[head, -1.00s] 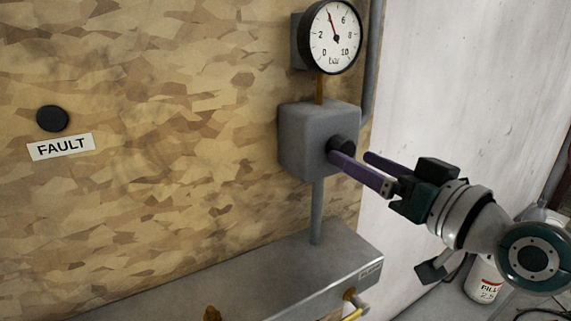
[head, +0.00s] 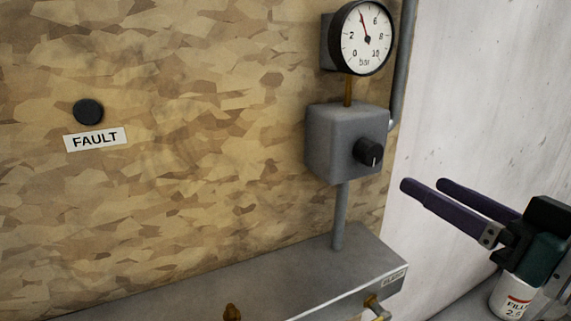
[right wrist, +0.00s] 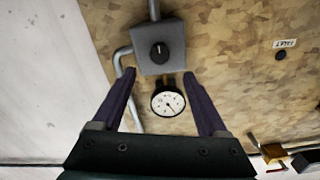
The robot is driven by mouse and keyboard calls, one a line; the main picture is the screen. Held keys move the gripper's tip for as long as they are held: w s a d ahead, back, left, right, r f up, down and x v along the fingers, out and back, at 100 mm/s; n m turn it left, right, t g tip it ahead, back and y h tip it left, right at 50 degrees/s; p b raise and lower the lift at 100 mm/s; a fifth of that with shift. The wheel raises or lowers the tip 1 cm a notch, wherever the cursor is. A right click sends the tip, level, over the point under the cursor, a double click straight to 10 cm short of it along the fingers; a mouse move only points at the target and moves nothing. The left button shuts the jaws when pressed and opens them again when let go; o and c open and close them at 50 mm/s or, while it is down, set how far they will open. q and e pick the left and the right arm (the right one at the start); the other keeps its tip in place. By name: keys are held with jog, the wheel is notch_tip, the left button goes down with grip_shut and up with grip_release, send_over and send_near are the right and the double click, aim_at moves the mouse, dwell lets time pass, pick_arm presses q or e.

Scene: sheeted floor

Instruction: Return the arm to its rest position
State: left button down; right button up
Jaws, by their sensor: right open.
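My right gripper (head: 422,186) is at the right of the head view, open and empty, with two purple fingers. It is apart from the grey box (head: 335,140) and its black knob (head: 368,152), to their right. In the right wrist view the spread fingers of the right gripper (right wrist: 158,82) show, with the knob (right wrist: 159,51) and the grey box (right wrist: 142,55) beyond and nothing held between them. My left gripper is not in view.
A round gauge (head: 362,38) sits above the box. A FAULT label (head: 95,139) and black disc (head: 88,111) are on the wooden board (head: 200,120). A grey metal ledge (head: 270,285) runs below. A white container (head: 511,298) stands under my right arm.

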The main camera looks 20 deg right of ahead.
jog(key=s+a+f+n+g+y, duration=0.3)
jog(key=s+a+f+n+g, duration=0.15)
jog(key=a+f+g, duration=0.5)
jog(key=s+a+f+g+h, duration=0.2)
jog(key=s+g+h, duration=0.25)
jog(key=s, duration=0.65)
notch_tip(320, 180, up, 32)
jog(key=p, duration=3.1)
jog(key=shift+s+d+m, duration=0.35)
jog(key=shift+s+d, duration=0.05)
jog(key=shift+s, duration=0.05)
jog(key=shift+f+y, duration=0.1)
jog(key=shift+y, duration=0.15)
